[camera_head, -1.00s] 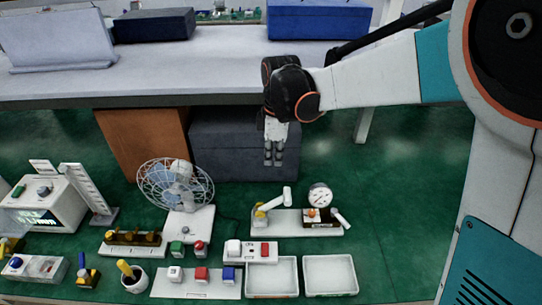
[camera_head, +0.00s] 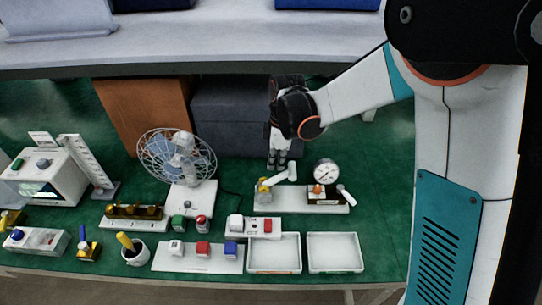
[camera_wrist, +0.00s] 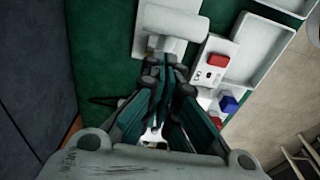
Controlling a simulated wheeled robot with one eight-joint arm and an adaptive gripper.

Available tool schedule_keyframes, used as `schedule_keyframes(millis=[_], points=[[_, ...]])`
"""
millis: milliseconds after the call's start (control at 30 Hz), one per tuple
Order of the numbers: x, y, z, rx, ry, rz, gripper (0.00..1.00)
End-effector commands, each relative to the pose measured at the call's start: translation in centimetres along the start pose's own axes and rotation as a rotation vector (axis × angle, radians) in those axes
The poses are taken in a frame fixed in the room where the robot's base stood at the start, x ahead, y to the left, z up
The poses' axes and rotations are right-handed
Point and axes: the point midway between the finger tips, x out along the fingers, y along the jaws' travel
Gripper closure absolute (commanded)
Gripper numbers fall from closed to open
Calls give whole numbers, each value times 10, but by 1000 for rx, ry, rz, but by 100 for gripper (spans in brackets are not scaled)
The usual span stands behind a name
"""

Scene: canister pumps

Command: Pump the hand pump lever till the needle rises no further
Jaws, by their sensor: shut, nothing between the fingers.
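The hand pump stands on a long white base plate (camera_head: 300,208) on the green table. Its white lever (camera_head: 284,177) slopes up to the right from a yellow pivot (camera_head: 264,187). A round white gauge (camera_head: 326,173) stands to the right on the same plate; its needle is too small to read. My gripper (camera_head: 277,166) points down just above the lever, and the head view does not settle whether they touch. In the wrist view, the white lever grip (camera_wrist: 172,22) lies ahead of my shut, empty fingertips (camera_wrist: 168,76).
A caged fan (camera_head: 177,157) stands to the left of the pump. A white box with a red button (camera_head: 268,225) and two white trays (camera_head: 334,238) lie in front. A grey raised shelf (camera_head: 190,45) lies behind. Green table right of the gauge is clear.

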Motion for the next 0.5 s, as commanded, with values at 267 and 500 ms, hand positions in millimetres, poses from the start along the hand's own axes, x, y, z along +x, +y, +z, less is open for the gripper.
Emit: schedule_keyframes(millis=[267, 500], points=[[7, 0, 7, 0, 0, 0, 100], [6, 0, 7, 0, 1, 0, 100]])
